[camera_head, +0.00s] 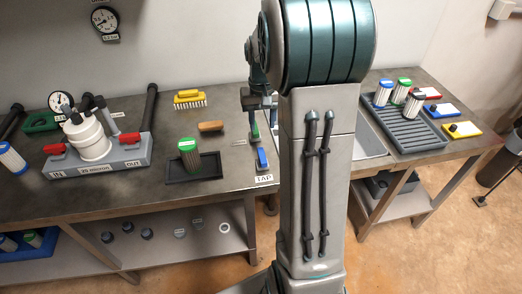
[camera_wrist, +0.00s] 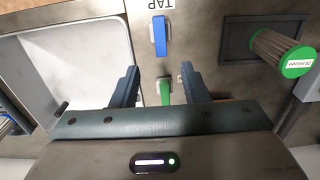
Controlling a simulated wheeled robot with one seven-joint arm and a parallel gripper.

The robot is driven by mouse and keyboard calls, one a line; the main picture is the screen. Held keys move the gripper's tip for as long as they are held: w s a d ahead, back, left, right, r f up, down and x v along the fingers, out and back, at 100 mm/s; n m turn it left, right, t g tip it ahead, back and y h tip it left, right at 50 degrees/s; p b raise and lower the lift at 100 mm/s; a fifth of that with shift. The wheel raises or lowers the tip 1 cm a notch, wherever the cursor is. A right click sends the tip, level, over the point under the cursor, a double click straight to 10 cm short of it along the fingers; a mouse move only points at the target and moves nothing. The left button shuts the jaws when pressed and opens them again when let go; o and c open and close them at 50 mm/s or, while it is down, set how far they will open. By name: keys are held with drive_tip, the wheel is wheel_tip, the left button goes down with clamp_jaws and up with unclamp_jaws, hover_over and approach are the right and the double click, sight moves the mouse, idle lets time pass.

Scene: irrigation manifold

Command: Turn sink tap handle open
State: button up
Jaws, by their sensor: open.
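A blue handle (camera_wrist: 159,36) stands on a small pale plate beside the TAP label (camera_wrist: 167,4) in the wrist view. A green handle (camera_wrist: 165,92) is nearer my gripper. In the head view, the blue handle (camera_head: 262,158) is at the bench front behind the TAP label (camera_head: 264,179), and the green handle (camera_head: 255,133) is farther back. My gripper (camera_wrist: 161,71) is open and empty. In the wrist view its fingers straddle the green handle, with the blue one beyond the fingertips; I cannot tell its height or any contact. The green handle's lower end is hidden by my gripper body.
The white sink basin (camera_wrist: 75,60) lies beside the handles. A dark tray (camera_head: 207,172) with a green-capped filter (camera_head: 189,156) is on the other side. A filter housing (camera_head: 90,135) with red handles stands farther left. My arm hides the bench's middle in the head view.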

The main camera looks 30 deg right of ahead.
sight(262, 155)
wheel_tip(262, 155, down, 13)
idle(0.4)
clamp_jaws()
